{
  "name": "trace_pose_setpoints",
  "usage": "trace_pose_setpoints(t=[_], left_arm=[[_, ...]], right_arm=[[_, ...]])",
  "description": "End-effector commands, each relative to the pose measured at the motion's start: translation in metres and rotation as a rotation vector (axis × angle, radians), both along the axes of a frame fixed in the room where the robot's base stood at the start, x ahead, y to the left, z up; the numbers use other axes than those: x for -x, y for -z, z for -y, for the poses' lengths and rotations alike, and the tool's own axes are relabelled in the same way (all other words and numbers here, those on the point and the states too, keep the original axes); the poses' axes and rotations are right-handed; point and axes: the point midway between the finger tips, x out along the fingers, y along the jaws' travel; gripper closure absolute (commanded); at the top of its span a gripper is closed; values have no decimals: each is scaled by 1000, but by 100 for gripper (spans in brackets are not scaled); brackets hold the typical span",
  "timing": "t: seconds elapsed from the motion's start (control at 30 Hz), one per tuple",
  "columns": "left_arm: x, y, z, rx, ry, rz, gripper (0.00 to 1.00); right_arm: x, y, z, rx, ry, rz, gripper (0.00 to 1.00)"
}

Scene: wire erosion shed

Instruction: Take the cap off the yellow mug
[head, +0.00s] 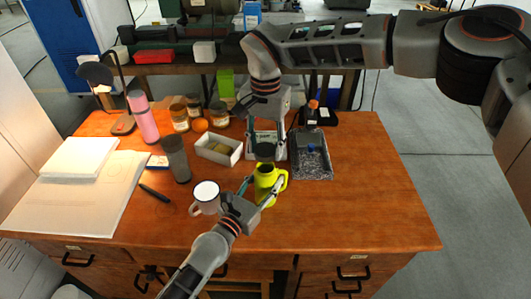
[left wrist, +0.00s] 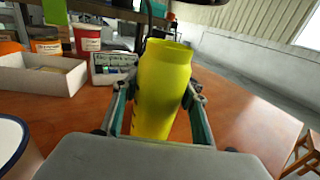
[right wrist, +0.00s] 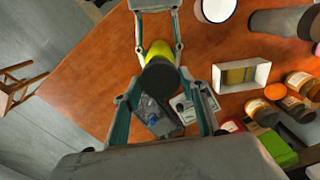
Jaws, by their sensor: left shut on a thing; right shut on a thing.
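The yellow mug (head: 267,182) stands upright on the wooden table, its handle to the right. My left gripper (head: 256,194) is shut around its body; the left wrist view shows the mug (left wrist: 162,90) between the fingers, with its rim bare. The dark cap (head: 264,151) is just above the mug's mouth, held by my right gripper (head: 265,143), which reaches down from behind. In the right wrist view the cap (right wrist: 159,78) lies between the fingers and hides much of the mug (right wrist: 158,50). The cap appears apart from the rim.
A white enamel mug (head: 206,196) stands close left of my left gripper. A grey tumbler (head: 176,160), a white box (head: 219,148), several jars and a pink bottle (head: 143,118) stand farther left. The table's right side is clear.

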Motion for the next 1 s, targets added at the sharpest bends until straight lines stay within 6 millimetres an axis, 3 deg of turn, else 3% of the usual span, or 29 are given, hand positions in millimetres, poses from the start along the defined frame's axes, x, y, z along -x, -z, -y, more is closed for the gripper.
trace_pose_setpoints(t=[0.27,0.3,0.37,0.77,1.0], left_arm=[[0,1,0,0,0,-1,100],[0,1,0,0,0,-1,55],[0,1,0,0,0,-1,39],[2,1,-1,0,0,-1,38],[31,2,-17,-1,0,-3,38]], right_arm=[[0,-9,0,0,0,-1,84],[0,-8,0,0,0,-1,84],[0,-8,0,0,0,-1,84],[0,-8,0,0,0,0,84],[0,-8,0,0,0,0,84]])
